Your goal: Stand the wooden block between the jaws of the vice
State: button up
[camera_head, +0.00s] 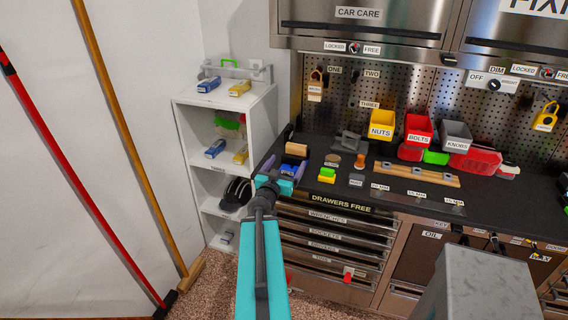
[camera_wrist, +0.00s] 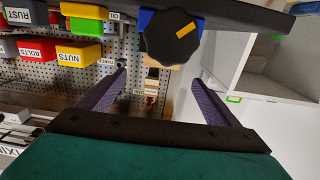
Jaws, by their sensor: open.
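The wooden block (camera_head: 296,149) is a tan piece at the left end of the dark bench, just beyond my gripper (camera_head: 284,167). A blue body, apparently the vice (camera_head: 290,168), shows between and below my fingers. In the wrist view, which is upside down, the vice (camera_wrist: 147,17) has a large black knob facing me. A tan strip, probably the wooden block (camera_wrist: 158,62), shows behind the knob. My gripper (camera_wrist: 160,76) is open, with nothing held between its purple fingers. The knob hides the jaws, so I cannot tell how the block sits against them.
A white shelf unit (camera_head: 187,140) stands close left of the bench. Small items lie to the right, including a yellow-green block (camera_head: 327,174) and a wooden rail (camera_head: 418,174). Yellow, red and grey bins (camera_head: 381,122) hang behind. Drawers (camera_head: 330,238) are below.

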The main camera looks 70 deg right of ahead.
jog(key=shift+a+r+p, duration=0.1)
jog(key=shift+a+p, duration=0.9)
jog(key=shift+p, duration=2.1)
